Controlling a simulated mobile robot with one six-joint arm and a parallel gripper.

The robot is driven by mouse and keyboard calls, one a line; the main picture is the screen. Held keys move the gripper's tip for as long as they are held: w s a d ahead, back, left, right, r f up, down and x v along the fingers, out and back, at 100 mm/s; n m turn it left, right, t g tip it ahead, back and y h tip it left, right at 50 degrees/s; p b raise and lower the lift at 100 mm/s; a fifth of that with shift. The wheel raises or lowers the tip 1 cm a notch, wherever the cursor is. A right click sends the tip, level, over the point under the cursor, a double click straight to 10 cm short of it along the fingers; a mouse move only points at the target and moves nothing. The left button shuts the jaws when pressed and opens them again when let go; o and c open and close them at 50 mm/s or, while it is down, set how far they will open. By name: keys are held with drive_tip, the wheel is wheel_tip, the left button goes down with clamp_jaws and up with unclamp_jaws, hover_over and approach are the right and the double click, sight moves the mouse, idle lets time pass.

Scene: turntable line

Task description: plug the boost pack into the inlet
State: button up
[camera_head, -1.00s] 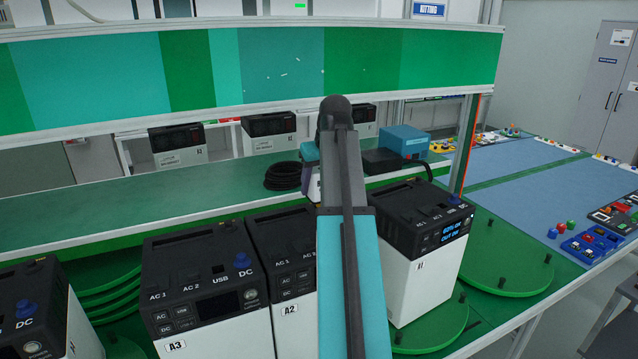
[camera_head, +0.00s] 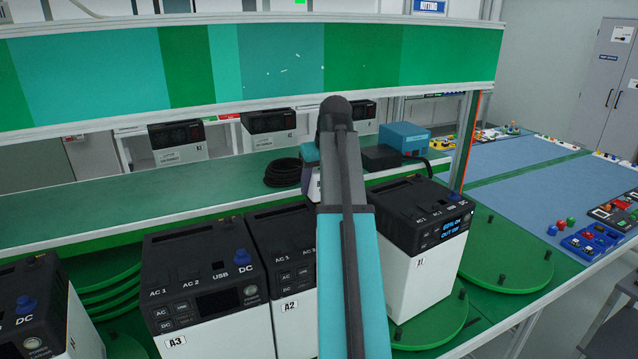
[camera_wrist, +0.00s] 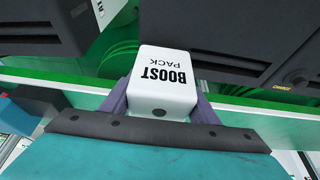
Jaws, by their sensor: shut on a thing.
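The white boost pack (camera_wrist: 163,82), with its name in black letters, sits between the purple fingers of my gripper (camera_wrist: 163,108) in the wrist view. My gripper is shut on it. In the head view my own arm covers most of the gripper and pack. Black-topped white power units stand below: A3 (camera_head: 205,285), A2 (camera_head: 285,250) partly behind my arm, and one with a lit display (camera_head: 420,225) on the right. I cannot make out which opening is the inlet. The wrist view shows dark unit casings (camera_wrist: 215,35) beyond the pack, which appears apart from them.
Green turntables (camera_head: 510,255) carry the units. A green shelf (camera_head: 130,200) behind holds a black cable coil (camera_head: 283,171) and a blue box (camera_head: 404,139). More units stand further back. A blue mat (camera_head: 530,180) with small coloured parts lies at the right.

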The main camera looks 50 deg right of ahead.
drive_tip(key=shift+f, duration=0.35)
idle(0.4)
drive_tip(key=o, duration=1.9)
drive_tip(key=shift+c, duration=0.2)
drive_tip(key=shift+f, duration=0.1)
drive_tip(key=shift+s, duration=0.1)
drive_tip(key=b+v, duration=0.4)
drive_tip(key=v, duration=1)
drive_tip(key=shift+f, duration=0.1)
